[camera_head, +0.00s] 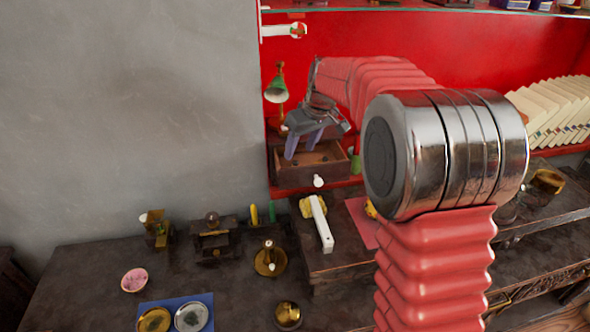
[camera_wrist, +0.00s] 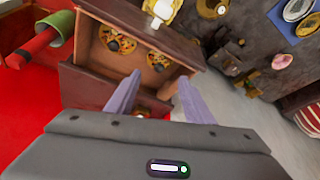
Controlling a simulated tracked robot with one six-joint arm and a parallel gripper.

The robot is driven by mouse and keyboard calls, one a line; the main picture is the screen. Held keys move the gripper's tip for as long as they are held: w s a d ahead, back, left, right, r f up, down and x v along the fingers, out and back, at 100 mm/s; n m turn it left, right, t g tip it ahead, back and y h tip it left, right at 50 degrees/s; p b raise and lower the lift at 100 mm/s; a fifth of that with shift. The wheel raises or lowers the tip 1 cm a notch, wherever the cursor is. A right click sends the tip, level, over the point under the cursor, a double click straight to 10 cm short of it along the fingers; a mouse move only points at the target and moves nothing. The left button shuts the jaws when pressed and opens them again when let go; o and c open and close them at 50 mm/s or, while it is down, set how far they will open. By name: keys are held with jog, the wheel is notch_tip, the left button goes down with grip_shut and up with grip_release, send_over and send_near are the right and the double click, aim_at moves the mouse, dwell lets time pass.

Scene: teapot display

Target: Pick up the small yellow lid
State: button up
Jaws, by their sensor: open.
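My gripper (camera_head: 301,150) is open, its two purple-grey fingers pointing down over an open wooden drawer (camera_head: 290,180). In the wrist view, my gripper (camera_wrist: 160,78) has its fingertips spread in front of the drawer (camera_wrist: 88,85). Two round yellow patterned pieces with dark centres lie in the drawer, a left one (camera_wrist: 118,40) and a right one (camera_wrist: 158,62). They look like small lids, but I cannot tell which is the named one. Another small yellowish piece (camera_wrist: 141,113) shows low between the fingers, partly hidden. Nothing is held.
A yellow piece with a white bar (camera_head: 320,225) sits on the raised wooden shelf. The lower table holds a pink bowl (camera_head: 134,280), a blue mat (camera_head: 146,319) and brass pieces. A red wall stands behind.

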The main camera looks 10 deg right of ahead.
aim_at(295, 161)
jog(key=shift+x, duration=1.25)
jog(key=shift+x, duration=2.6)
jog(key=shift+w+d, duration=0.1)
jog(key=shift+c, duration=0.3)
jog(key=c, duration=0.6)
jog(key=shift+r, duration=0.1)
